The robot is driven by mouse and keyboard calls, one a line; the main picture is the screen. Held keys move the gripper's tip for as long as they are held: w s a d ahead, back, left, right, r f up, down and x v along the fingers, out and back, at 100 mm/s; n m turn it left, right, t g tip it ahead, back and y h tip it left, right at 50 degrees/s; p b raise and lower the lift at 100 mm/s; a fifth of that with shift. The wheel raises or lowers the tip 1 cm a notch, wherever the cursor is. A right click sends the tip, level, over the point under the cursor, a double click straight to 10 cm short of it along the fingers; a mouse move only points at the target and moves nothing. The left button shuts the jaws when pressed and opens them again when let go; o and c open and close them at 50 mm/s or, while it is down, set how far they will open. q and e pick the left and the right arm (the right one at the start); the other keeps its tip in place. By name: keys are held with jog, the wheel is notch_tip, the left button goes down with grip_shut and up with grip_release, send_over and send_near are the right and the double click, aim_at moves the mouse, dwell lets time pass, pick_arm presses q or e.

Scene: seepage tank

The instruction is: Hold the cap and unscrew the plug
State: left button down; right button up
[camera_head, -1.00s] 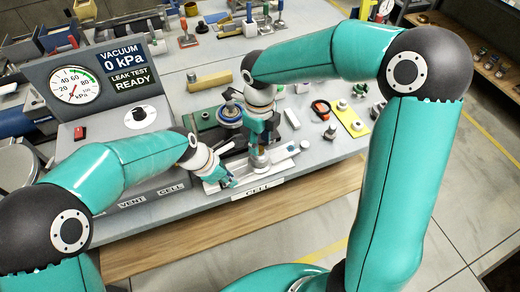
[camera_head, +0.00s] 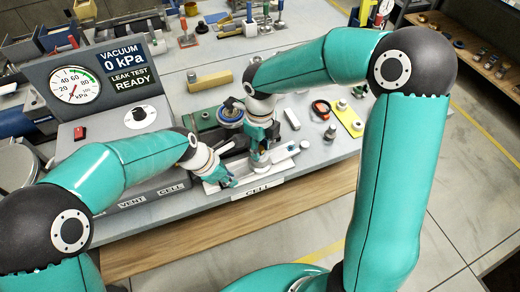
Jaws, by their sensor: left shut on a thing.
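My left gripper (camera_head: 227,180) is low over the left part of the white tray at the front of the bench. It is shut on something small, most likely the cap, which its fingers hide. My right gripper (camera_head: 262,147) points down from above, just over a short pale cylindrical piece (camera_head: 260,162) on the tray. Its fingertips are at or close to the top of that piece; I cannot tell whether they touch or grip it. The plug is too small and too covered to make out.
A gauge panel (camera_head: 100,85) reads 0 kPa and READY at the left. A yellow plate (camera_head: 347,118) with fittings and a wooden block (camera_head: 210,81) lie farther back.

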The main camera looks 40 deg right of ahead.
aim_at(260, 148)
jog(key=shift+d, duration=0.1)
jog(key=shift+c, duration=1.2)
jog(key=o, duration=0.9)
jog(key=shift+r, duration=0.1)
jog(key=shift+r, duration=2.45)
jog(key=shift+c, duration=0.9)
